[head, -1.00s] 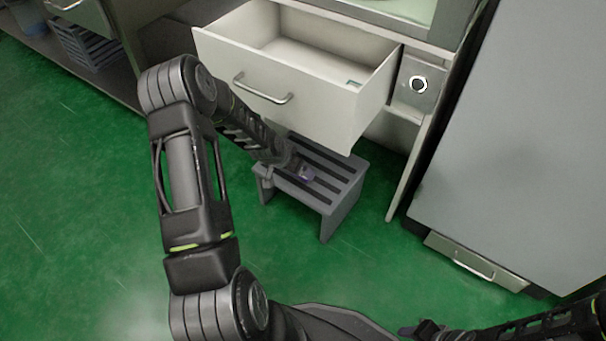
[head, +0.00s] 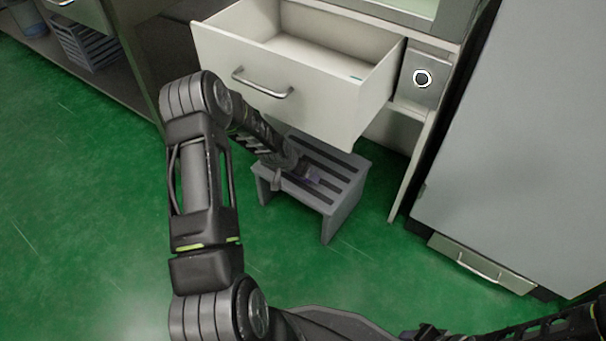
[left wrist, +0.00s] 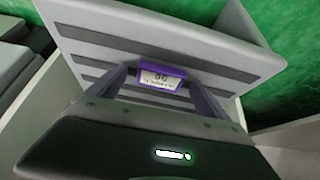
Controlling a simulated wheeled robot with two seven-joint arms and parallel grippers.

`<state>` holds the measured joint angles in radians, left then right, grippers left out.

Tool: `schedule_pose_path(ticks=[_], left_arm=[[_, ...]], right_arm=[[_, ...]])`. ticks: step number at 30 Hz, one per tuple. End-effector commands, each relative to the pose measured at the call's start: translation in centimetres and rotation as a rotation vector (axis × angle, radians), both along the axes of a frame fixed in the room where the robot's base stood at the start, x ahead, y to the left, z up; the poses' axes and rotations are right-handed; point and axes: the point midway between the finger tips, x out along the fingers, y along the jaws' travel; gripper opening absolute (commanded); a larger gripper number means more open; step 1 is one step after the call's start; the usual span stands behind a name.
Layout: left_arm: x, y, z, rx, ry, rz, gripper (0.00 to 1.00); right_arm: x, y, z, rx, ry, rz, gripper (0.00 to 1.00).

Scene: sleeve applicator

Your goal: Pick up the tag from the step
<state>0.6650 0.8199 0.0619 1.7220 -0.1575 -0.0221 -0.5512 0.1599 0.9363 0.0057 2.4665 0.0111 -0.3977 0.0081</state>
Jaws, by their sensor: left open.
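The tag (left wrist: 163,77) is purple with a white printed label and lies on the slatted top of the grey step (left wrist: 185,45). In the head view the tag (head: 314,177) is a small purple patch, partly hidden by my left gripper (head: 301,172). In the left wrist view my left gripper (left wrist: 160,88) is open, with one finger on each side of the tag and the tag near the fingertips. I cannot tell whether the fingers touch it. The step (head: 348,180) stands on the floor. My right gripper (head: 428,331) is at the bottom edge, dark and small.
An open white drawer (head: 300,92) with a metal handle hangs just above and behind the step, close to my left forearm. A large grey cabinet (head: 510,150) stands at the right. The green floor (head: 100,200) to the left is clear.

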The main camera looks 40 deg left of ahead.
Motion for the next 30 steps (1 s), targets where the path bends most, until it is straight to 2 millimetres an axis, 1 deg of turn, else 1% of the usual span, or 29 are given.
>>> schedule_pose_path(ticks=[14, 30], left_arm=[[-0.01, 0.01, 0.08, 0.0, 0.0, 0.0, 0.9], [-0.02, 0.02, 0.09, 0.0, 0.0, 0.0, 0.46]], right_arm=[[0.02, -0.01, 0.07, 0.0, -0.001, 0.0, 0.36], [0.02, -0.01, 0.07, 0.0, -0.001, 0.0, 0.36]])
